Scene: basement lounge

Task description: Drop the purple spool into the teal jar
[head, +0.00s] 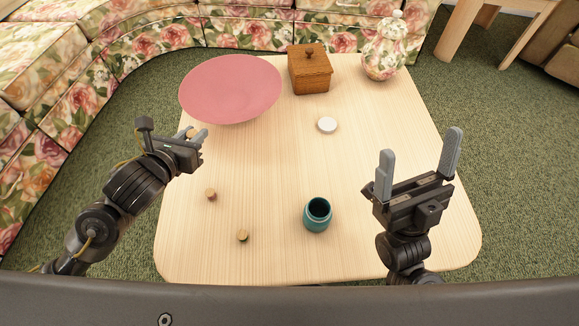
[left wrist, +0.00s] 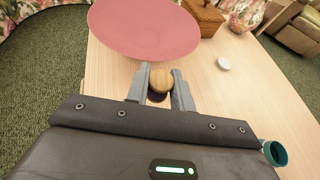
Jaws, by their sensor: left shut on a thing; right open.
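My left gripper (head: 198,134) is shut on a small spool with a round wooden end (left wrist: 161,79). A dark, purplish patch (left wrist: 157,97) shows just below that end, and I cannot tell whether it is thread or shadow. The gripper is at the left side of the table, near the pink plate. The teal jar (head: 317,219) stands upright and open-topped at the front middle of the table, and its rim shows in the left wrist view (left wrist: 275,153). My right gripper (head: 420,165) is open and empty, right of the jar.
Two small spools (head: 211,194) (head: 242,236) stand on the light wooden table (head: 270,160) left of the jar. A pink plate (head: 230,88), a wooden box (head: 309,72), a floral lidded vase (head: 384,50) and a white disc (head: 327,125) are farther back. The table's middle is clear.

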